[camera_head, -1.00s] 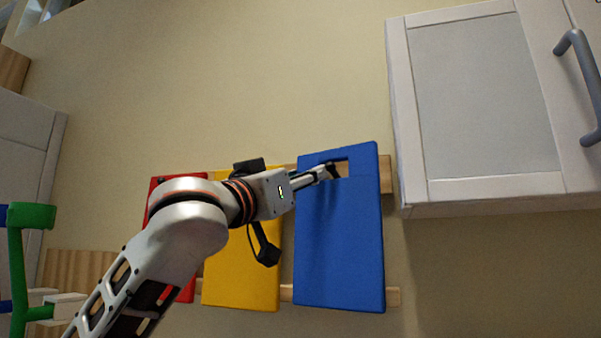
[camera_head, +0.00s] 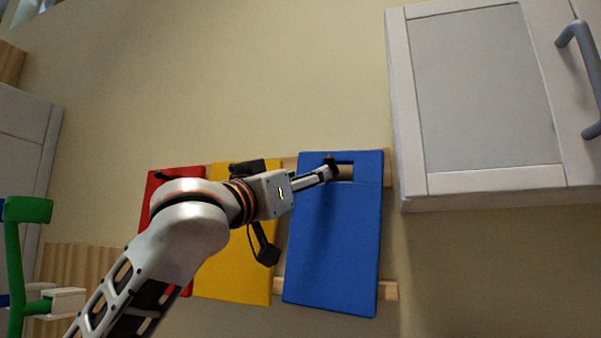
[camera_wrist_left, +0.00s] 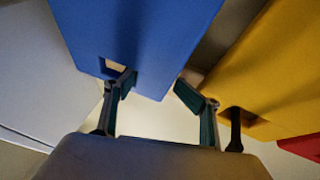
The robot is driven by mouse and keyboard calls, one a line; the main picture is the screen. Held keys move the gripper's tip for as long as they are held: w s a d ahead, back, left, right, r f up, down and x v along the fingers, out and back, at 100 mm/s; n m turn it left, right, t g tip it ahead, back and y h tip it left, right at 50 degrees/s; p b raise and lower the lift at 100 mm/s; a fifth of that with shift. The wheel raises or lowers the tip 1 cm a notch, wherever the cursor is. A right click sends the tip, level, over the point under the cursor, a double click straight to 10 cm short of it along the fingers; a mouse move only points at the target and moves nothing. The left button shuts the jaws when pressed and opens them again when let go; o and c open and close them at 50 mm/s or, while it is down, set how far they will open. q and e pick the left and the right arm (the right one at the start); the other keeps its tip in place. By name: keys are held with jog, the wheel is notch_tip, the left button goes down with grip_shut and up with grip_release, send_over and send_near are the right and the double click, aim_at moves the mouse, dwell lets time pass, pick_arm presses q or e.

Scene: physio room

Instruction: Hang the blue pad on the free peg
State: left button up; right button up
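The blue pad (camera_head: 335,240) hangs upright and nearly flat against the wooden rails, right of the yellow pad (camera_head: 235,275). Its top slot (camera_head: 346,173) shows wood behind it. My left gripper (camera_head: 328,170) is at this slot. In the left wrist view, the fingers of my left gripper (camera_wrist_left: 152,90) are spread apart. One finger is at the slot of the blue pad (camera_wrist_left: 140,35); the other is beside the pad's edge, toward the yellow pad (camera_wrist_left: 255,75). I cannot make out the peg behind the blue pad. My right gripper is out of view.
A red pad (camera_head: 160,186) hangs left of the yellow one, partly behind my arm. A white cabinet (camera_head: 485,180) with a grey handle is close on the right. A green frame (camera_head: 14,250) stands at the far left. The wall above the pads is clear.

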pick_arm(q)
jog(key=shift+f, duration=0.15)
jog(key=v, duration=0.8)
